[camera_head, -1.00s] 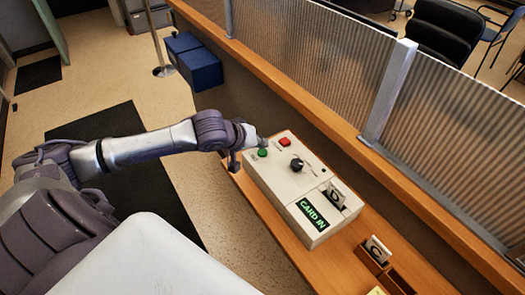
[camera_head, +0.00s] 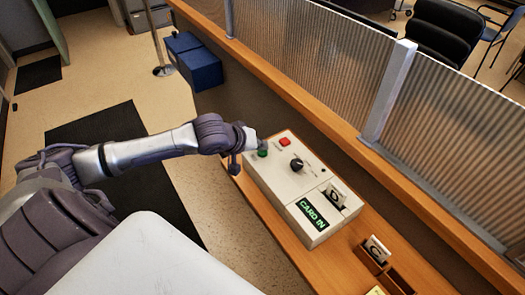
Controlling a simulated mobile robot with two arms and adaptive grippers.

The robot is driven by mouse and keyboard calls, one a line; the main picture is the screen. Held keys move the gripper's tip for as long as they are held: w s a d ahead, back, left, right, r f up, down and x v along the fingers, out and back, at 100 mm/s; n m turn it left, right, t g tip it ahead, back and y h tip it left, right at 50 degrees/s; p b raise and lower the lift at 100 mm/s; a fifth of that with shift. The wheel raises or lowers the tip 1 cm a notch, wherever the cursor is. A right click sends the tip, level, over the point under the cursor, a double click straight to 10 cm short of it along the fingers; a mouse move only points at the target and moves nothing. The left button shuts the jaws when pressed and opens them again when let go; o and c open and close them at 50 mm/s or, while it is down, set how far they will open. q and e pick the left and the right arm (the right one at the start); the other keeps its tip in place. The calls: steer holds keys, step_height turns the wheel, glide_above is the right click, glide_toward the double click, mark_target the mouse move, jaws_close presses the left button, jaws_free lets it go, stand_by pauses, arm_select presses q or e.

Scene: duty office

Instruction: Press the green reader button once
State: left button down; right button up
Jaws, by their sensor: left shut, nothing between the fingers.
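The cream card reader box (camera_head: 285,199) stands on the wooden counter. Its green button (camera_head: 263,154) is at the far left corner of the top, beside a red button (camera_head: 285,142). A black knob (camera_head: 297,165) is further along, and the display (camera_head: 313,213) reads "CARD IN". My right gripper is not in view.
A wooden holder (camera_head: 397,283) with a card marked C (camera_head: 377,249) stands on the counter at the lower right. A ribbed glass partition (camera_head: 310,62) runs behind the counter. Blue boxes (camera_head: 200,68) hang at its far end.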

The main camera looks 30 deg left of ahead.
mark_target(260, 153)
arm_select(q)
steer(key=shift+f, duration=0.45)
stand_by(0.6)
steer(key=shift+r+p, duration=0.9)
steer(key=shift+p, duration=0.25)
step_height(260, 153, up, 5)
steer(key=p, duration=0.6)
steer(key=shift+r, duration=0.1)
